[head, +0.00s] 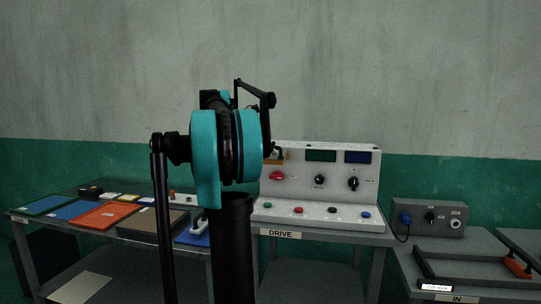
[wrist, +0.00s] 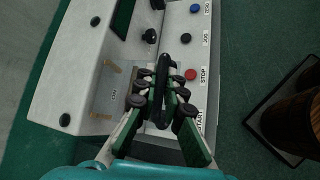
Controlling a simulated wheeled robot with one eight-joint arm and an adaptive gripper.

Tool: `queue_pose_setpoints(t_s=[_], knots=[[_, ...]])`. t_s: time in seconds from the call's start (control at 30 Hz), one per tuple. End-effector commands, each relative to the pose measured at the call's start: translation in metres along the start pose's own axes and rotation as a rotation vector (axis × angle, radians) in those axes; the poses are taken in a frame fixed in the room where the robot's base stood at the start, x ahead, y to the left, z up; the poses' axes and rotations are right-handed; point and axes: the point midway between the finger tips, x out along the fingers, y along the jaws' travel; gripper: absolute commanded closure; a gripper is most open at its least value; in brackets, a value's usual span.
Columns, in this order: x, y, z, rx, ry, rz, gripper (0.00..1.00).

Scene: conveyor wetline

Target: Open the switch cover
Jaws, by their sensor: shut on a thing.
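The drive panel (head: 335,178) is light grey, with a sloped face and a row of buttons below. In the wrist view (wrist: 75,85) it shows turned, with brass pieces (wrist: 103,116) like hinges beside the ON label. My gripper (wrist: 160,92) is over the ON area and shut on a dark bar (wrist: 163,72), which looks like the switch cover's handle. The rest of the cover is hard to make out, so I cannot tell how far it is raised.
The red STOP button (wrist: 190,74) is close beside the fingers, with the black JOG button (wrist: 186,38) further along. A red knob (head: 277,175) and black selectors (head: 353,183) are on the sloped face. A table of coloured trays (head: 105,215) stands left, a grey box (head: 430,217) right.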

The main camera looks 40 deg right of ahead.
Motion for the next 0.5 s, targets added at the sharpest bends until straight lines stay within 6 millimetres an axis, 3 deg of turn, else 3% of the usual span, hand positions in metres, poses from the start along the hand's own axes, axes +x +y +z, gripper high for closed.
queue_pose_setpoints(t_s=[0.5], knots=[[-0.0030,0.0079,0.0025,0.001,0.000,0.003,1.00]])
